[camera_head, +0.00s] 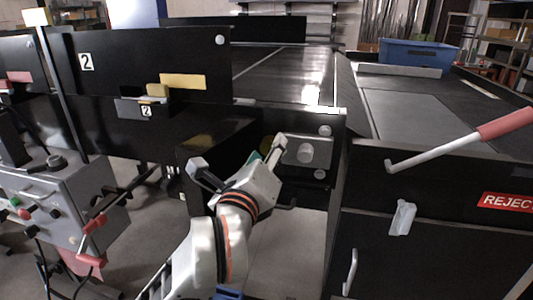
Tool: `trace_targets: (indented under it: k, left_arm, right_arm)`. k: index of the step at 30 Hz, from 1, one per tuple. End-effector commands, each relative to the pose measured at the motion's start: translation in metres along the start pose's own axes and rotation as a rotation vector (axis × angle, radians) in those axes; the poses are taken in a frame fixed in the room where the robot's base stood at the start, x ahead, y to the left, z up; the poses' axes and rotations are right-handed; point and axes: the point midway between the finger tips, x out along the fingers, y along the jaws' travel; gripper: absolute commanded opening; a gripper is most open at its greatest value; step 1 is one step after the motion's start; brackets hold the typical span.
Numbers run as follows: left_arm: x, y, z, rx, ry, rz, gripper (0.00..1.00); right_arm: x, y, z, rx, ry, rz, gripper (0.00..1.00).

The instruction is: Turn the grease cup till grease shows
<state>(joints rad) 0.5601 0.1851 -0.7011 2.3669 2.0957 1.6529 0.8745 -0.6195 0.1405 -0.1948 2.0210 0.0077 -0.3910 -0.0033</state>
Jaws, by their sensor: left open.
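My left gripper (236,159) reaches up from the bottom of the head view to the end of the conveyor frame. It is open, with its fingers spread in front of a black housing (215,146). I see no grease, and contact with the gripper cannot be made out. My right gripper is not in view.
A red-handled lever (450,137) sticks out above the black cabinet at right, near a REJECT label (507,202). A grey control box (65,205) stands at left. A blue bin (418,53) sits at the back.

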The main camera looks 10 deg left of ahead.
Motion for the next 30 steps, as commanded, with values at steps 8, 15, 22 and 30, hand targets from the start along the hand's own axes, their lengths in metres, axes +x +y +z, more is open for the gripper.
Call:
trace_targets:
  k: [8,15,22,30]
  left_arm:
    - [0.001,0.0,0.0,0.0,-0.001,0.0,0.38]
    - [0.001,0.0,0.0,0.0,-0.001,0.0,0.05]
    - [0.0,0.0,0.001,0.025,-0.001,0.0,0.05]
    - [0.0,-0.002,0.002,0.169,-0.001,-0.001,0.05]
  right_arm:
    - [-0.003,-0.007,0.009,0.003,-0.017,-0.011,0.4]
    - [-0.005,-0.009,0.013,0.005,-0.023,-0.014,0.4]
    - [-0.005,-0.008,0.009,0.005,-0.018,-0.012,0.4]
    - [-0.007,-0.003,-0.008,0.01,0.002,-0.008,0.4]
